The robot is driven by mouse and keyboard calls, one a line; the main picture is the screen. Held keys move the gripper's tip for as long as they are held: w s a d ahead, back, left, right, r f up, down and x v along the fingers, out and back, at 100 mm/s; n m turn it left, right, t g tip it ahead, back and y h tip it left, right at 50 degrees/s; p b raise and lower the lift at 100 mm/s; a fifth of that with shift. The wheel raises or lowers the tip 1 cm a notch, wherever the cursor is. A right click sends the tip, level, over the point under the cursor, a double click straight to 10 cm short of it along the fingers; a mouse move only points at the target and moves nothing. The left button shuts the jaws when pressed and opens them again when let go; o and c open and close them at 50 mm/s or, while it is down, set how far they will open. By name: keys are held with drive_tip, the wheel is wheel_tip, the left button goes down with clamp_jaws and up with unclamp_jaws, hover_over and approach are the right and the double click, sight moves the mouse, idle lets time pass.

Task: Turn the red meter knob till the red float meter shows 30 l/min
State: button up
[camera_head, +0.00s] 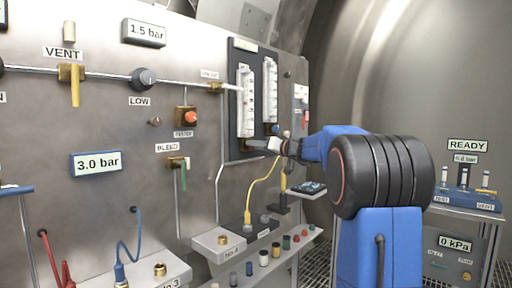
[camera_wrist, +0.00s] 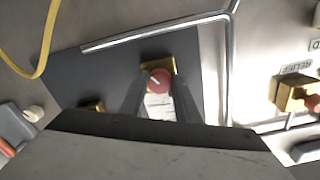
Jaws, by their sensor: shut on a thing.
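The red meter knob (camera_wrist: 159,80) has a white mark and sits before a brass block on a dark panel. My gripper (camera_wrist: 158,92) is shut on it, one dark finger on each side, in the wrist view. In the head view my gripper (camera_head: 262,145) reaches from the right to the foot of the left float meter (camera_head: 246,101), and the knob is hidden there. A second float meter (camera_head: 269,90) stands to its right, with a blue knob (camera_head: 274,129) below. Both scales are too small to read, and I cannot make out a float.
A yellow hose (camera_head: 264,183) curves below my gripper. A silver pipe (camera_wrist: 150,33) runs close by the knob panel. A red-orange tester button (camera_head: 191,118) and a green bleed lever (camera_head: 184,178) are to the left. A shelf with small coloured caps (camera_head: 263,257) lies below.

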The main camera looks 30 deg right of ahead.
drive_tip(key=shift+m, duration=0.4)
drive_tip(key=o, duration=1)
drive_tip(key=shift+o, duration=0.2)
drive_tip(key=shift+s, duration=0.1)
drive_tip(key=v, duration=1.7)
drive_tip(key=shift+s, duration=0.1)
